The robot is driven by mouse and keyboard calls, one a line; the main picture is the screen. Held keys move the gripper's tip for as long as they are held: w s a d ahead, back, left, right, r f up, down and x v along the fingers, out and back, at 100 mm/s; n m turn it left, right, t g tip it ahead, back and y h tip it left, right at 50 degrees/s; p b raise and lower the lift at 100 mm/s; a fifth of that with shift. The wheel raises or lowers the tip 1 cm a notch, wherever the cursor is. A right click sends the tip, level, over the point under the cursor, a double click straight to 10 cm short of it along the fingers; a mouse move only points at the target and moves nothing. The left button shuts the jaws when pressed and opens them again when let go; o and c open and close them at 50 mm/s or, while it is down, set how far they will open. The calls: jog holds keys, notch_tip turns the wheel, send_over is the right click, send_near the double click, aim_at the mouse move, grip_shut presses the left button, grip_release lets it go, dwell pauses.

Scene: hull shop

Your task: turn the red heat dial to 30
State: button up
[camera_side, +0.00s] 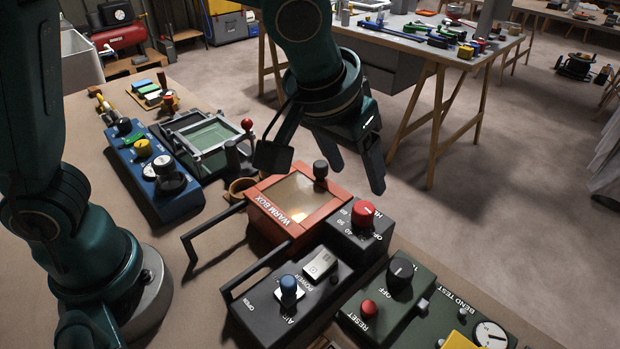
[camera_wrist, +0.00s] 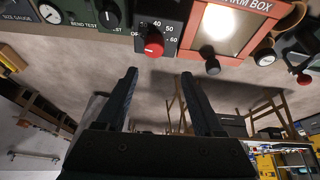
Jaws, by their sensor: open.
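The red heat dial (camera_side: 364,214) sits on a small black panel at the right of the red warm box (camera_side: 262,215). A pale mark shows on its top in the side view, but I cannot tell which number it points to. My gripper (camera_side: 325,175) is open and empty, above and to the left of the dial in that view. The wrist view shows the dial (camera_wrist: 154,46) just past the open fingertips (camera_wrist: 159,74), apart from them. Numbers such as 40 and 50 are printed around the dial; some are hidden or small.
A black knob (camera_side: 320,170) stands up from the warm box's edge, below my fingers in the side view. A black control box with a blue knob (camera_side: 288,285) is in front. The green bend test box (camera_side: 400,305) is at the right. A blue box (camera_side: 155,170) is at the left.

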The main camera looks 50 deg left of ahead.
aim_at(363, 208)
jog(key=shift+s+d+f+m+g, duration=0.15)
jog(key=shift+d+f, duration=0.15)
jog(key=shift+f, duration=0.2)
jog(key=shift+s+d+f+m+g, duration=0.15)
jog(key=shift+d+f, duration=0.15)
jog(key=shift+f, duration=0.2)
jog(key=shift+x, duration=2.35)
grip_shut()
